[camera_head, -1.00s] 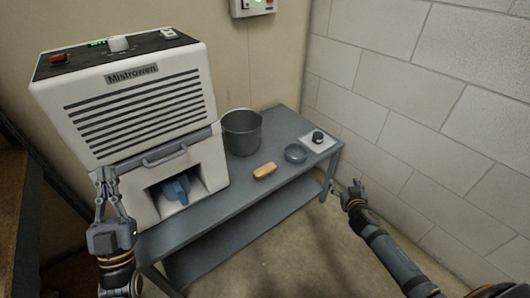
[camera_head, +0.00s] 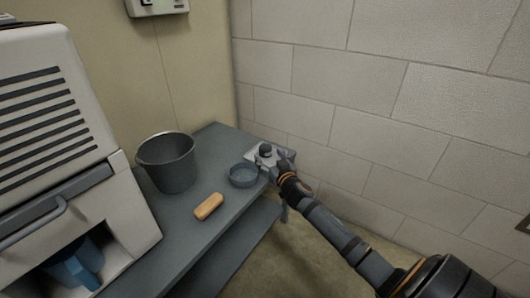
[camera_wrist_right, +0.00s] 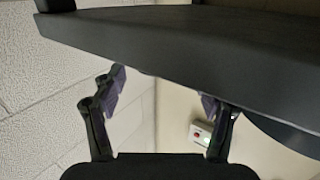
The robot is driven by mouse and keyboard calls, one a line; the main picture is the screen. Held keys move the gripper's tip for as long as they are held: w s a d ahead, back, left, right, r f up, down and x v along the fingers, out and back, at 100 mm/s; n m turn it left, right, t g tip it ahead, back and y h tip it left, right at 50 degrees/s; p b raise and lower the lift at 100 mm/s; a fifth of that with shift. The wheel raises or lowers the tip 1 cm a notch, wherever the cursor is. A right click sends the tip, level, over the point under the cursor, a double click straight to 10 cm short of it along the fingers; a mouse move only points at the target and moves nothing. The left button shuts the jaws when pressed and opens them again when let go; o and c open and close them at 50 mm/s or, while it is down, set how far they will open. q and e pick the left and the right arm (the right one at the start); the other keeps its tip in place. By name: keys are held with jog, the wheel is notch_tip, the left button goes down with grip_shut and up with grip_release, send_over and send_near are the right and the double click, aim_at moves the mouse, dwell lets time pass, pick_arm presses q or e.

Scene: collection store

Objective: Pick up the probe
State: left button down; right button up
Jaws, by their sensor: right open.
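I cannot make out a thing that is clearly the probe. A small black knob-like piece (camera_head: 266,149) stands on a pale flat plate (camera_head: 255,160) at the far right end of the grey table (camera_head: 185,248). My right gripper (camera_head: 281,157) is at the table's right end, just right of the black piece, and partly hides the plate. In the right wrist view its two fingers (camera_wrist_right: 163,95) are spread with nothing between them, close to the dark table edge (camera_wrist_right: 190,50). My left gripper is out of view.
A grey round dish (camera_head: 243,175), a tan block (camera_head: 208,207) and a dark bucket (camera_head: 168,163) stand on the table. A white slatted machine (camera_head: 115,205) with a blue jug (camera_head: 75,268) fills the left. The block wall (camera_head: 350,110) rises close to the right.

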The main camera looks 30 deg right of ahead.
aim_at(268, 152)
jog(key=x, duration=0.3)
jog(key=b+x, duration=0.1)
jog(key=x, duration=0.1)
jog(key=shift+d+r, duration=0.1)
jog(key=shift+d, duration=0.2)
jog(key=shift+c, duration=0.3)
jog(key=c, duration=1.2)
